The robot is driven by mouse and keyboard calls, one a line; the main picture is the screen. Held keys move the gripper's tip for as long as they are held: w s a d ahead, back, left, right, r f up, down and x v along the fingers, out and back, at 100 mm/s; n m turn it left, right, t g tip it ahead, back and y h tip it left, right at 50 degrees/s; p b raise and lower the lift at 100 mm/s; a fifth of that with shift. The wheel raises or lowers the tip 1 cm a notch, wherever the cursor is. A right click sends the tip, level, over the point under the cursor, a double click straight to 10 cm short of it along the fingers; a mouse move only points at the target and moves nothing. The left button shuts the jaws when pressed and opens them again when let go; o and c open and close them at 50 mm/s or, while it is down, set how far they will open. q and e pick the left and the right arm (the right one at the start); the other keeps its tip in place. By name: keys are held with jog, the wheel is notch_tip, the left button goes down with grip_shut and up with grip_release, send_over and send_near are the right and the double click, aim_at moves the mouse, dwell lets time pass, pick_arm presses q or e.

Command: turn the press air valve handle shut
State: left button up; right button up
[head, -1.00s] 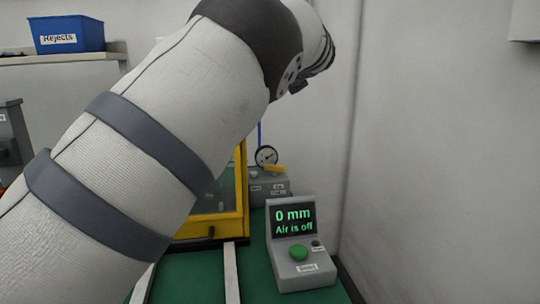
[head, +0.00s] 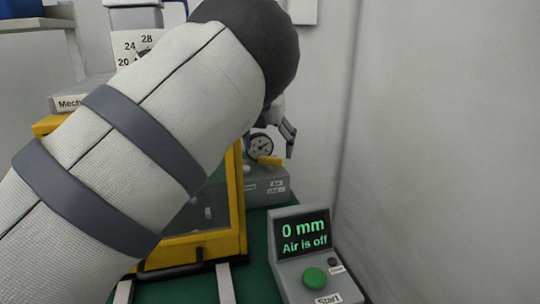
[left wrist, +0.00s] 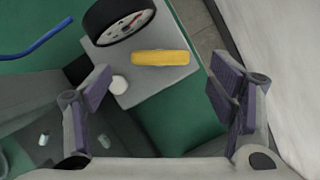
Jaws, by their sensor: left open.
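The yellow valve handle (head: 270,160) sits on the grey air unit (head: 268,186), just below the round pressure gauge (head: 262,145). In the left wrist view the handle (left wrist: 160,58) lies crosswise on the grey block, beside the dark-rimmed gauge (left wrist: 118,18). My left gripper (left wrist: 161,78) is open and empty, with the handle just beyond and between its fingertips, apparently not touching. In the head view my arm hides most of this gripper; a dark finger (head: 289,138) shows just right of the gauge. My right gripper is not in view.
A control box (head: 315,262) at front right reads "0 mm" and "Air is off", with a green Start button (head: 314,277). The yellow-framed press guard (head: 205,248) stands left of the air unit. A wall (head: 440,150) rises close on the right.

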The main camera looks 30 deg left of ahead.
aim_at(271, 157)
pick_arm(q)
jog(key=x, duration=0.4)
jog(key=shift+w, duration=0.1)
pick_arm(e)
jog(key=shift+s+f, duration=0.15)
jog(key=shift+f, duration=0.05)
pick_arm(q)
jog(key=shift+r, duration=0.1)
jog(key=c, duration=1.1)
jog(key=n, duration=0.2)
jog(key=shift+f+n+g+y+b, duration=0.25)
jog(key=shift+n+g+y+b, duration=0.05)
jog(key=shift+y, duration=0.1)
jog(key=shift+c, duration=0.2)
jog(key=shift+d+r+n, duration=0.1)
jog(key=shift+r+n, duration=0.05)
jog(key=shift+n, duration=0.55)
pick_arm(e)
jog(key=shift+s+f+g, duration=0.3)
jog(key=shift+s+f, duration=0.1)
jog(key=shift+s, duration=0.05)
